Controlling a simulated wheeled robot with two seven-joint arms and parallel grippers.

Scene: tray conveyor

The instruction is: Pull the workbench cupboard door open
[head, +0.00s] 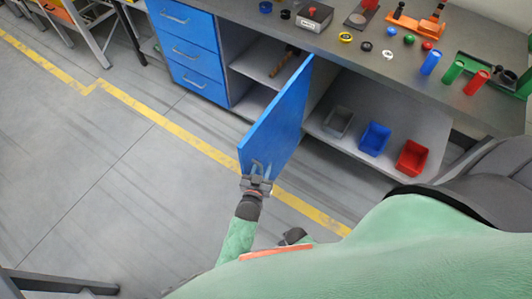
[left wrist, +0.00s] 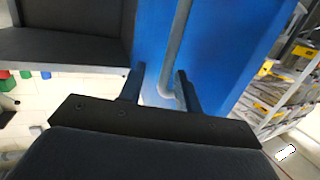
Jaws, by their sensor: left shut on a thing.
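The blue cupboard door (head: 280,115) of the workbench stands swung well out from the cupboard, and the shelves behind it show. My left gripper (head: 258,172) is at the door's outer end, shut on the door handle. In the left wrist view the handle is a grey bar (left wrist: 180,50) running up the blue door (left wrist: 225,45), and it passes between the fingers of my left gripper (left wrist: 160,88).
The cupboard interior (head: 262,68) holds a hammer-like tool (head: 285,60) on its shelf. Blue drawers (head: 190,55) stand left of it. Grey, blue and red bins (head: 411,158) sit on the lower shelf at right. The worktop (head: 370,62) carries several small parts. Floor left of the door is clear.

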